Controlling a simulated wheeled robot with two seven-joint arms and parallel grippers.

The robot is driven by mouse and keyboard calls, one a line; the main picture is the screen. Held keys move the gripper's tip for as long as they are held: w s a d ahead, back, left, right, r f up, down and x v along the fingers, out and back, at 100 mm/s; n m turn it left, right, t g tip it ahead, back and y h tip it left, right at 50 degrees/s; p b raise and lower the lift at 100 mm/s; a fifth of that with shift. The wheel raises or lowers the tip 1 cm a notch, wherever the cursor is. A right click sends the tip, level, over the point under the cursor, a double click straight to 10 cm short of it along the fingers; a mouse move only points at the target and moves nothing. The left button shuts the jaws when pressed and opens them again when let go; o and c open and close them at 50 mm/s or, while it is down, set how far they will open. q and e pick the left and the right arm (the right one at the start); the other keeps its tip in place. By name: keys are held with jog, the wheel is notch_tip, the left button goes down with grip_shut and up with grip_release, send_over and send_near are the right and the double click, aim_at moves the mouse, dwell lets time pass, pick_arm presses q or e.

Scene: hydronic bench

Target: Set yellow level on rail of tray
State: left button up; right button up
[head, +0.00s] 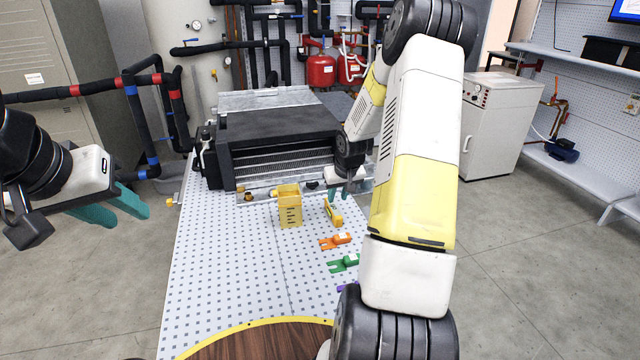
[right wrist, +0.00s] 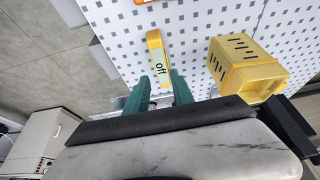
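A small yellow piece (head: 333,212), which seems to be the level, lies on the perforated bench top near its right edge. My left gripper (head: 130,217) is open and empty, left of the bench.
A yellow slotted box (head: 289,208) stands left of the level and also shows in the right wrist view (right wrist: 245,68). The black unit (head: 275,135) fills the back. The bench's left half is clear.

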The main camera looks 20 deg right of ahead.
aim_at(334, 208)
jog(key=x, duration=0.7)
jog(key=shift+w+f, duration=0.1)
jog(key=shift+f, duration=0.05)
jog(key=shift+c, duration=0.2)
grip_shut()
jog(key=shift+r, duration=2.05)
